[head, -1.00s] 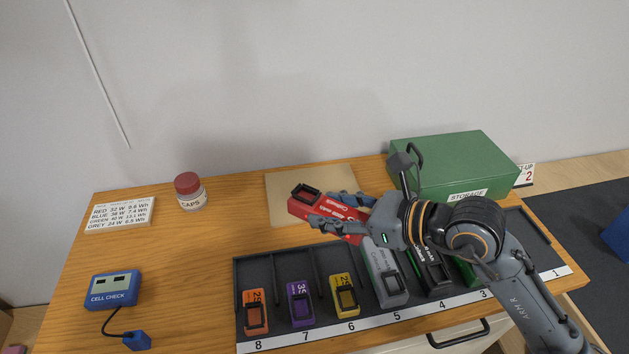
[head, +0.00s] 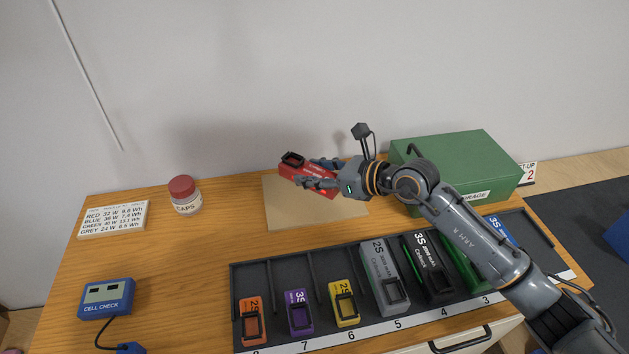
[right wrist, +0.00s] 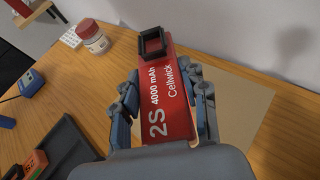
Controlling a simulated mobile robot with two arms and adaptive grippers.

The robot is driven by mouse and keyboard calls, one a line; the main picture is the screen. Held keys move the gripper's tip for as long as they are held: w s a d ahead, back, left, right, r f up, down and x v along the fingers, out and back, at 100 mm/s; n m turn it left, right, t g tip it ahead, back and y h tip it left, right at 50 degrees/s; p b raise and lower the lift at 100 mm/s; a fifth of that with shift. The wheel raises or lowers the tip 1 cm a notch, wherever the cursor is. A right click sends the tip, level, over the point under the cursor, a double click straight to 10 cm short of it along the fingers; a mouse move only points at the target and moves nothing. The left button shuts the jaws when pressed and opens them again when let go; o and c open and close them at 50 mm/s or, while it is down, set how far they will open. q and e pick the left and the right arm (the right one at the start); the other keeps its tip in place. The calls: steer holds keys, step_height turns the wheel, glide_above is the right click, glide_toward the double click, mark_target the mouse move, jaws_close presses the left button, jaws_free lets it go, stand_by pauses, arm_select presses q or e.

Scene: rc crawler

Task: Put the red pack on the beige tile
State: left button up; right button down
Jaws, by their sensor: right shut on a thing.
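The red pack (head: 313,175) is in my right gripper (head: 322,172), whose blue-grey fingers close on its two sides. In the right wrist view the red pack (right wrist: 167,95) shows white lettering, "2S 4000 mAh Cellwick", and a black connector at its far end. The beige tile (head: 290,215) lies flat on the wooden table, and the pack is over it in the head view. The pack appears held above the tile (right wrist: 240,110); the exact gap cannot be told. My left gripper is not in view.
A slotted dark tray (head: 270,337) in front holds several packs, including a grey pack (head: 384,276). A green storage box (head: 460,165) stands to the right. A caps jar (head: 185,195) and a cell checker (head: 107,297) are on the left.

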mark_target(315, 195)
steer(key=shift+w+f, duration=0.5)
steer(key=f, duration=0.3)
steer(key=shift+w+p, duration=0.25)
steer(key=shift+p, duration=0.05)
steer(key=shift+f, duration=0.3)
steer(key=shift+f, duration=0.2)
steer(key=c, duration=0.7)
jaws_free()
steer(key=shift+d+f, duration=0.1)
